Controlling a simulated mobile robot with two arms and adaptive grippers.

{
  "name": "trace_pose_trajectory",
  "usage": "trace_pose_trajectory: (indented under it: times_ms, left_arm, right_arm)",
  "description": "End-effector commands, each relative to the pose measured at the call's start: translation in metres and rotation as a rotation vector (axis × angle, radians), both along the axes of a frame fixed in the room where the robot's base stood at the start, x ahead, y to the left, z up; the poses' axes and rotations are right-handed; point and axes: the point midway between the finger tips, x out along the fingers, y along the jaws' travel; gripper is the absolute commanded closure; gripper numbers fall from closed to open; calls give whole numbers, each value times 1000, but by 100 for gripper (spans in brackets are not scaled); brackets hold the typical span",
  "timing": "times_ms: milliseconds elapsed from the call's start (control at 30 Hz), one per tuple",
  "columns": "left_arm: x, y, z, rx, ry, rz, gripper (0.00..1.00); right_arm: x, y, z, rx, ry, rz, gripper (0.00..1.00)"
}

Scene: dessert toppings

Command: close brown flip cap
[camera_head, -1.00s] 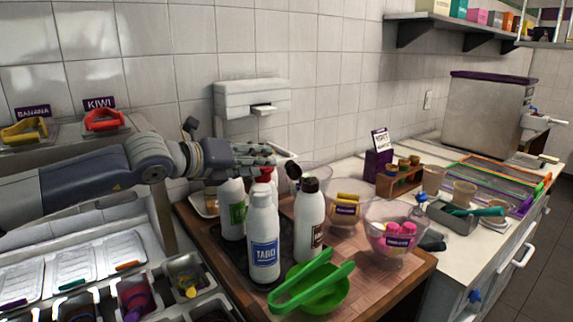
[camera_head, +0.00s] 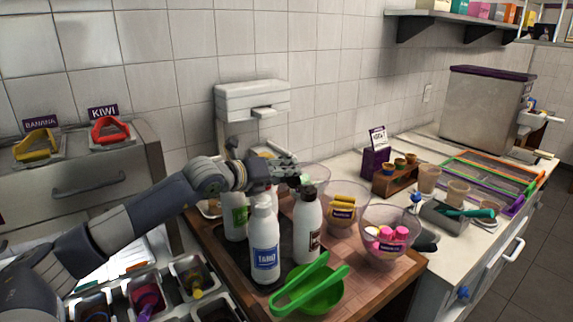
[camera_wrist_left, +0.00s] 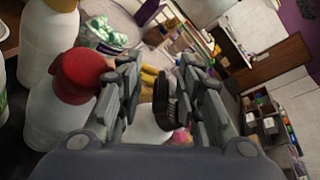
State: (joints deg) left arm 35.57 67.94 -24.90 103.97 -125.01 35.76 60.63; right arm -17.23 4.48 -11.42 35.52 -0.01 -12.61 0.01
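The white bottle with a brown cap (camera_head: 308,225) stands upright on the board at the right of the bottle group. Its dark brown cap (camera_head: 309,189) is partly hidden by my left gripper (camera_head: 295,174), which is at the cap's height. The fingers are open and hold nothing. I cannot tell whether the flip lid is raised or down. My right gripper is not in view.
A white TARO bottle (camera_head: 264,245), a green-labelled bottle (camera_head: 235,217) and a red-capped bottle (camera_wrist_left: 82,75) stand close by. Green tongs (camera_head: 312,288) rest on a green bowl in front. Clear bowls (camera_head: 389,236) stand to the right.

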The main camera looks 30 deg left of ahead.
Motion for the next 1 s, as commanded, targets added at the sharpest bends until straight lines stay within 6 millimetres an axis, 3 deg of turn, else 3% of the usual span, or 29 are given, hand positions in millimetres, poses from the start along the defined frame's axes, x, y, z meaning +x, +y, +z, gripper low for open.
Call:
trace_pose_trajectory:
  times_ms: [433, 467, 600, 1000]
  left_arm:
    - [11, -3, -4, 2, 0, -1, 66]
    - [11, -3, -4, 2, 0, -1, 68]
    - [11, -3, -4, 1, 0, 0, 100]
    - [11, -5, -4, 32, 1, -3, 100]
  right_arm:
    - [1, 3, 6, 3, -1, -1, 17]
    - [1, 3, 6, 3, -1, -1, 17]
    - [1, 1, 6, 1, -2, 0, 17]
    - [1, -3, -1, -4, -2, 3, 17]
